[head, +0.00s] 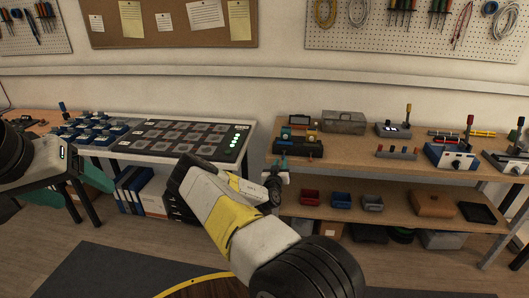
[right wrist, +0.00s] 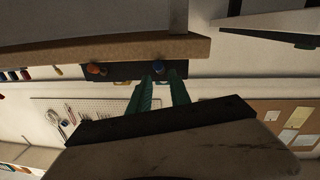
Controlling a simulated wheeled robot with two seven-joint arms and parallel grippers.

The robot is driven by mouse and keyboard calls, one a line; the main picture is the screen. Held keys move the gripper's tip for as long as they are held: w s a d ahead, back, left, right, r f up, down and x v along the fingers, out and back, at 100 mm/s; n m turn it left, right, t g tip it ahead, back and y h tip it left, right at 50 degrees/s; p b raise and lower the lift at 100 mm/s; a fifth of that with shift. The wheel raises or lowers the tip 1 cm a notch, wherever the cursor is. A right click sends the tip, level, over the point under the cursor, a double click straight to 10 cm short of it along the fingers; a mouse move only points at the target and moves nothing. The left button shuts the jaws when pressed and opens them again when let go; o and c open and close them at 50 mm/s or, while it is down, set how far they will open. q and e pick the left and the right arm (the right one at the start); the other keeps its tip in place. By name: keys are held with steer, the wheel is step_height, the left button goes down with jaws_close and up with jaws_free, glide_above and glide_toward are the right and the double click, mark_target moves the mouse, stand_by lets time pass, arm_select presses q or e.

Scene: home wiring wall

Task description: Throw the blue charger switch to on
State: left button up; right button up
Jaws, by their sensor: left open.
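A black charger unit (head: 298,149) stands at the left end of the right bench. It has a blue part (head: 286,133) and an orange-yellow part (head: 312,136). In the right wrist view, seen upside down, a blue knob (right wrist: 158,66) and an orange knob (right wrist: 96,69) show on the dark panel. My right gripper (head: 282,165) is in front of the unit's left side. Its green fingers (right wrist: 160,85) are a little apart, empty, and point at the blue knob. Contact cannot be told. My left gripper (head: 72,186) is open and empty at far left, away from the unit.
The right bench also holds a grey metal box (head: 344,122), lever boxes (head: 450,156) and small switches. Red, blue and grey bins (head: 341,200) sit on its lower shelf. A left table carries a dark panel board (head: 185,139). My right forearm hides some floor between them.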

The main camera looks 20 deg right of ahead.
mark_target(283, 156)
steer(key=x, duration=0.5)
steer(key=shift+d, duration=0.1)
jaws_close()
